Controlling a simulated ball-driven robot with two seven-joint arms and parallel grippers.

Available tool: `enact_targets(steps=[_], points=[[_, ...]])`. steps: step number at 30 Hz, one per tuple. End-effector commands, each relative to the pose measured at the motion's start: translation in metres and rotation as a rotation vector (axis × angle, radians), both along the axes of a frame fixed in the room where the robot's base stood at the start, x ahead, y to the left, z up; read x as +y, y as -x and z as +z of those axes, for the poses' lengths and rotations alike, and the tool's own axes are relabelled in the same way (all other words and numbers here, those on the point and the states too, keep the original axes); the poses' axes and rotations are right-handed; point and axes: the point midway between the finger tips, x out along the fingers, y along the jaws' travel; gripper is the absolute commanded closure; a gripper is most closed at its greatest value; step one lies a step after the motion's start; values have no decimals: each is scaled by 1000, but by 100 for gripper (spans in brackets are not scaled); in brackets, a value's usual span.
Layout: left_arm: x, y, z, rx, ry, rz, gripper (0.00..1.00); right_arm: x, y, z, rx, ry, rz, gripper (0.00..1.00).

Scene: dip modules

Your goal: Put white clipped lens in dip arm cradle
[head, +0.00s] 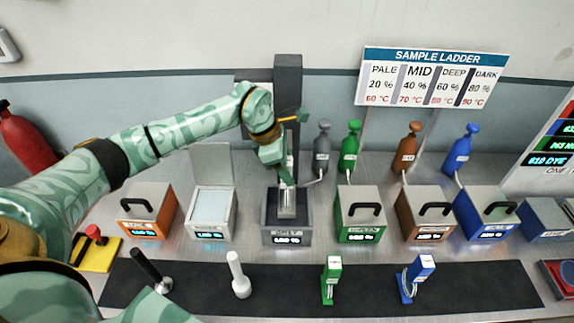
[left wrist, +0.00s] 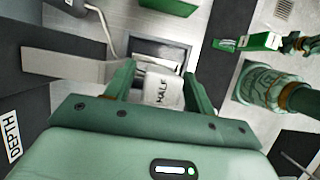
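In the left wrist view, a white block labelled HALF (left wrist: 163,92), which looks like the white clip, sits between the fingers of my left gripper (left wrist: 163,84). The lens is hard to make out. In the head view, my left gripper (head: 286,180) points down over the middle grey tank (head: 287,236), in front of the dark dip tower (head: 288,100). A pale grey dip arm (left wrist: 65,65) runs from the tower toward the fingers. Its cradle is largely hidden by the gripper, so I cannot tell whether the clip touches it. My right gripper is not clearly seen.
Orange (head: 145,210), white (head: 212,214), green (head: 361,214), brown (head: 424,216) and blue (head: 485,214) boxes flank the grey tank.

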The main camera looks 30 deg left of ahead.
Motion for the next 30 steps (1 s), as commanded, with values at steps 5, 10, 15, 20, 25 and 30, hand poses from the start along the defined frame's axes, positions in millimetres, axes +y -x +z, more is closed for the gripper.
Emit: enact_targets(steps=[5,10,15,20,25,30], points=[[0,0,0,0,0,0,46,0,0,0,1,0,1,64],[4,0,11,-4,-1,2,46,0,1,1,1,-1,1,64],[17,6,45,-5,-3,1,46,1,1,-2,3,-1,1,64],[29,13,80,-5,-1,1,46,2,1,-4,2,-3,1,64],[38,18,105,-2,-1,1,46,5,1,-4,3,-5,1,64],[41,20,113,0,0,0,46,5,1,-5,3,-5,1,64]])
